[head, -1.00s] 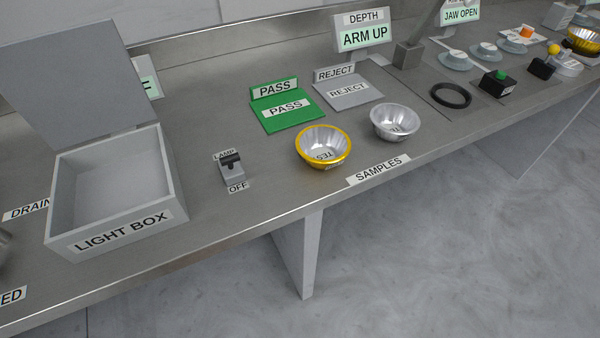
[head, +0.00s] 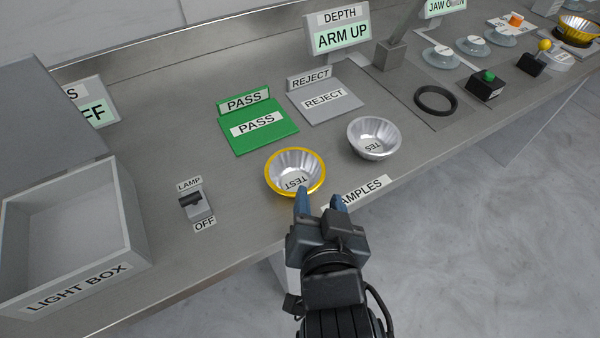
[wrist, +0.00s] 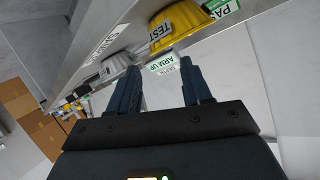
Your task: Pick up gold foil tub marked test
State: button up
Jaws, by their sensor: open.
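The gold foil tub (head: 295,172) has a gold rim, a silvery inside and a label reading TEST. It stands upright on the steel bench near the front edge. It also shows in the wrist view, gold outside with a TEST label (wrist: 159,31). My gripper (head: 320,198) is open and empty, with blue fingertips just in front of the tub and to its lower right in the head view. In the wrist view my gripper's fingers (wrist: 164,75) are apart, with the tub beyond them. I cannot tell whether a fingertip touches the tub.
A silver tub (head: 373,139) stands to the right. The green PASS pad (head: 258,136) and grey REJECT pad (head: 325,105) lie behind. A lamp switch (head: 195,203) and the open light box (head: 70,240) are to the left. The SAMPLES label (head: 362,192) is on the front edge.

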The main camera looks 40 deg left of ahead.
aim_at(314, 165)
jog(key=p+x, duration=0.1)
jog(key=x, duration=0.6)
jog(key=shift+d, duration=0.1)
grip_shut()
dwell(0.3)
